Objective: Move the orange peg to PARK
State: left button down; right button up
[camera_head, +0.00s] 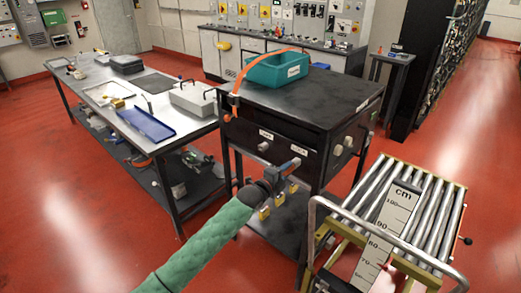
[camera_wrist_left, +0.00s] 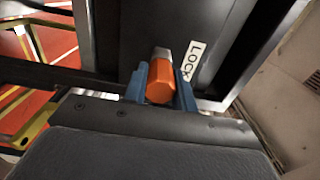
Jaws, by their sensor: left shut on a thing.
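My left gripper (camera_head: 291,168), at the end of the green-sleeved arm, is at the front of the black cabinet (camera_head: 310,118), just below the right-hand of two small white labels (camera_head: 298,150). The left wrist view shows its blue fingers shut on the orange peg (camera_wrist_left: 160,80), one on each side. The peg's far end is at a grey metal part against a dark panel; I cannot tell how deep it sits. A label reading LOCK (camera_wrist_left: 194,60) is right beside it. My right gripper is out of view.
A teal bin (camera_head: 276,71) and an orange band (camera_head: 236,83) are on the cabinet top. Yellow padlocks (camera_head: 264,213) hang below the gripper. A roller conveyor (camera_head: 405,200) with a cm scale (camera_head: 388,235) stands at right. A cluttered workbench (camera_head: 170,117) stands at left.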

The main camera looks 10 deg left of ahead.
pick_arm(q)
jog(key=shift+p+v, duration=0.8)
jog(key=shift+v, duration=1.5)
dwell(0.5)
jog(key=shift+p+v, duration=0.75)
jog(key=shift+v, duration=1.65)
